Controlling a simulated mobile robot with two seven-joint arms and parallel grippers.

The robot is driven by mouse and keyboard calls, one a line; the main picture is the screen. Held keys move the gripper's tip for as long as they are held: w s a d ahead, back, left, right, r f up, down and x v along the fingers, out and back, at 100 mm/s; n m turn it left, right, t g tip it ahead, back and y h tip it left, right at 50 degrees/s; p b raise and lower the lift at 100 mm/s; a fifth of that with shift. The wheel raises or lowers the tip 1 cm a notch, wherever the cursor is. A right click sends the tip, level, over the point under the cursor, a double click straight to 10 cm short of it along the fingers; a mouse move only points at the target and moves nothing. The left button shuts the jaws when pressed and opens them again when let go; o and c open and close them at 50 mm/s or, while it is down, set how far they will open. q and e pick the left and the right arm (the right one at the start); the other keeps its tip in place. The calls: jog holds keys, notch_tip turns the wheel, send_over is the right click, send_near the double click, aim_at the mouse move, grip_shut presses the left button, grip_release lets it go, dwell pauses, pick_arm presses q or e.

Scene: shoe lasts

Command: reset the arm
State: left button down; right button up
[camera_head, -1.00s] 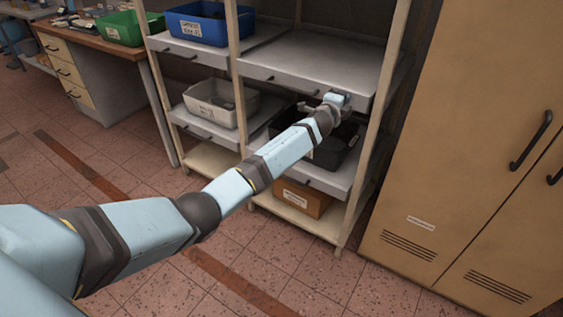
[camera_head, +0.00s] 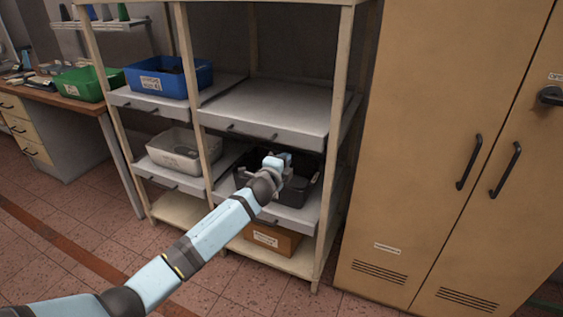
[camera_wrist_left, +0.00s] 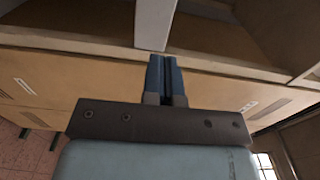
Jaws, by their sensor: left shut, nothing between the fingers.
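My left arm (camera_head: 205,237) reaches in from the lower left in the head view. Its gripper (camera_head: 284,160) is in front of the right bay of the shelf rack, below the front edge of the empty upper shelf. It overlaps the black bin (camera_head: 296,191) in the picture; I cannot tell how far apart they are. In the left wrist view the gripper fingers (camera_wrist_left: 164,78) are together and hold nothing. A pale post or beam (camera_wrist_left: 155,24) shows just beyond them. My right gripper is in neither view.
The rack's upper right shelf (camera_head: 270,105) is empty. A blue bin (camera_head: 170,80), a white bin (camera_head: 178,152) and a brown box (camera_head: 268,240) stand on other shelves. A green bin (camera_head: 85,84) is on the desk. A tan cabinet (camera_head: 440,150) stands right. Floor in front is free.

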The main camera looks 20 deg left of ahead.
pick_arm(q)
jog(key=s+d+f+n+g+h, duration=0.1)
jog(key=s+d+f+n+g, duration=0.2)
jog(key=s+f, duration=0.75)
jog(key=s+d+f+n+g, duration=0.1)
jog(key=s+d+f+n, duration=0.35)
jog(key=s, duration=0.95)
jog(key=s+f+n+g, duration=0.2)
jog(key=s+f+n, duration=0.15)
jog(key=s, duration=0.75)
jog(key=s+f+n+g, duration=0.15)
jog(key=s+n, duration=0.35)
jog(key=s, duration=0.7)
notch_tip(320, 180, up, 14)
jog(key=a+p, duration=0.2)
jog(key=p, duration=1.6)
jog(key=shift+s+r+h+p, duration=0.2)
jog(key=shift+h+p, duration=0.1)
jog(key=shift+p, duration=0.1)
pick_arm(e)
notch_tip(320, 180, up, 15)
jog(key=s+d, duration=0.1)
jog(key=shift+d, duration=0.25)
pick_arm(q)
jog(key=shift+t, duration=0.25)
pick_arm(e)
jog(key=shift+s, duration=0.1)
